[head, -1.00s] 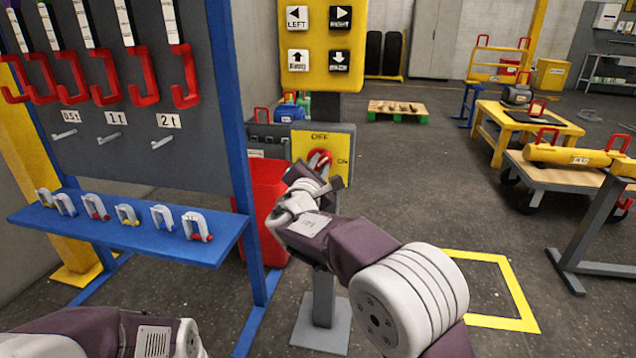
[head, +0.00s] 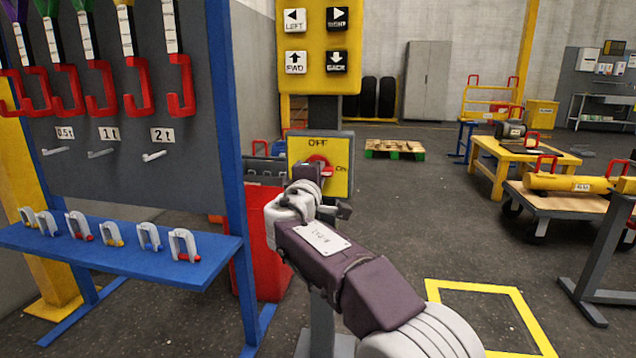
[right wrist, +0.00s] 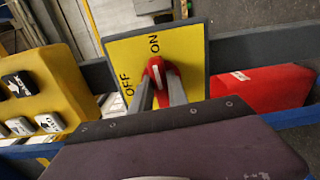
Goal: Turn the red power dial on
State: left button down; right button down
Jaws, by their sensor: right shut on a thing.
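The red power dial (head: 319,163) sits on a yellow panel (head: 340,184) marked OFF at the top and ON at the right. My right gripper (head: 324,190) is in front of the panel and hides the dial's lower part. In the right wrist view, the gripper's two fingers (right wrist: 159,88) are shut on the red dial (right wrist: 160,68), one on each side. The dial's white mark lies close to the ON label there, and OFF is off to the left. My left gripper is not in view.
A yellow button box (head: 322,72) hangs above the panel. A blue rack (head: 120,254) with shackles and hanging slings stands at left, and a red bin (head: 262,235) is behind my right gripper. A yellow floor square (head: 480,286) is at the lower right.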

jog(key=shift+f+m, duration=0.1)
jog(key=shift+m, duration=0.2)
dwell(0.4)
jog(key=c, duration=1.3)
grip_release()
jog(key=v, duration=0.9)
